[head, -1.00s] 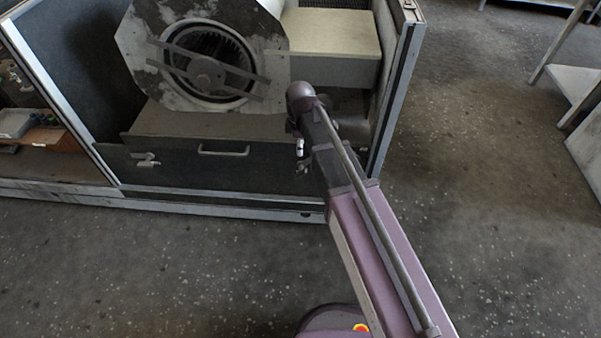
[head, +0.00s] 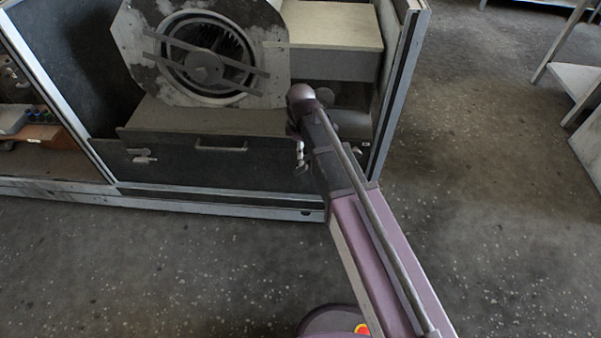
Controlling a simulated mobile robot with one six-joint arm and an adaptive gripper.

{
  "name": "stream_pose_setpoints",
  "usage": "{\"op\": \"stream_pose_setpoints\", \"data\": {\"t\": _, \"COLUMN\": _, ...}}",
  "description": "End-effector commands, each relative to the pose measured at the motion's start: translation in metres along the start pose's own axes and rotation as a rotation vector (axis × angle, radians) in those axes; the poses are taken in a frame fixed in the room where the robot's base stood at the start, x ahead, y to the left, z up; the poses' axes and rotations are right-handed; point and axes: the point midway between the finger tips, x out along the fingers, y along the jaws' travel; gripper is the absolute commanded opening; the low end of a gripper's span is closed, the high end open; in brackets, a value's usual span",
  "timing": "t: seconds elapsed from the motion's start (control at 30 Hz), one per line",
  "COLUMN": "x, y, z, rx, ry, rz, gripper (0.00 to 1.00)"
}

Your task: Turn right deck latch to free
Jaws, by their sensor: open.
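The deck (head: 190,172) is a dark front panel below the blower, with a bar handle (head: 221,147) in its middle. The left deck latch (head: 142,156) shows clearly as a small light metal piece. A small grey metal piece (head: 300,168) at the panel's right end, beside my arm, looks like the right deck latch, but its turn position is unclear. My gripper (head: 300,148) is at that right end, close to this piece. It is open, but my wrist and arm largely hide its fingers. I cannot tell whether it touches the latch.
The blower housing (head: 133,48), with its round fan, stands above the deck. A pale-topped box (head: 335,25) is at its right. The cabinet's right post (head: 398,90) stands close to my arm. Open floor (head: 150,270) lies in front, and a grey bench (head: 575,85) stands at far right.

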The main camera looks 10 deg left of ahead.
Motion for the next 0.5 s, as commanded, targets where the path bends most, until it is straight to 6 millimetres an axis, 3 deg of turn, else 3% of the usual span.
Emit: {"op": "stream_pose_setpoints", "data": {"t": 0.5, "x": 0.045, "y": 0.000, "z": 0.000, "rx": 0.000, "ry": 0.000, "rz": 0.000, "gripper": 0.49}}
